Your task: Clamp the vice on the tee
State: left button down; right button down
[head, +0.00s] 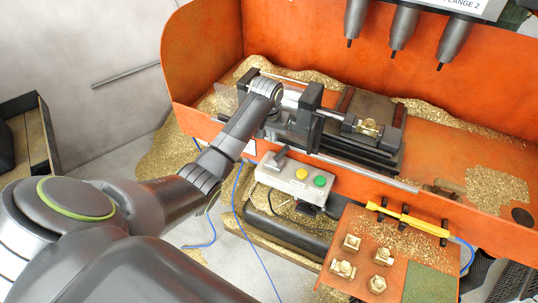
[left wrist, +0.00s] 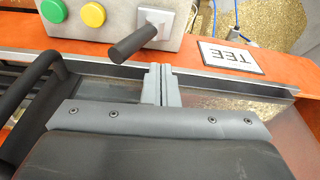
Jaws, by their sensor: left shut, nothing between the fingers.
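The dark vice (head: 378,140) stands on the orange bench. A small brass tee (head: 369,127) sits at its jaws; whether it is gripped I cannot tell. A grey control box (head: 297,178) on the bench front has a dark lever (head: 281,154), a yellow and a green button. The lever also shows in the left wrist view (left wrist: 132,42). My left gripper (left wrist: 160,82) is shut and empty, beside the lever and apart from it, near the TEE label (left wrist: 231,57). In the head view its fingers are largely hidden by my arm. My right gripper is not in view.
Several brass fittings (head: 352,243) stand on an orange tray (head: 330,274) at the front right. A yellow tool (head: 408,219) hangs near it. Drill spindles (head: 401,32) hang above the bench. Brass chips (head: 497,190) cover parts of the bench and floor. A blue hose (head: 240,222) hangs in front.

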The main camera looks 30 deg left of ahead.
pick_arm(q)
jog(key=r, duration=0.5)
jog(key=shift+a+r, duration=0.1)
jog(key=shift+a, duration=0.3)
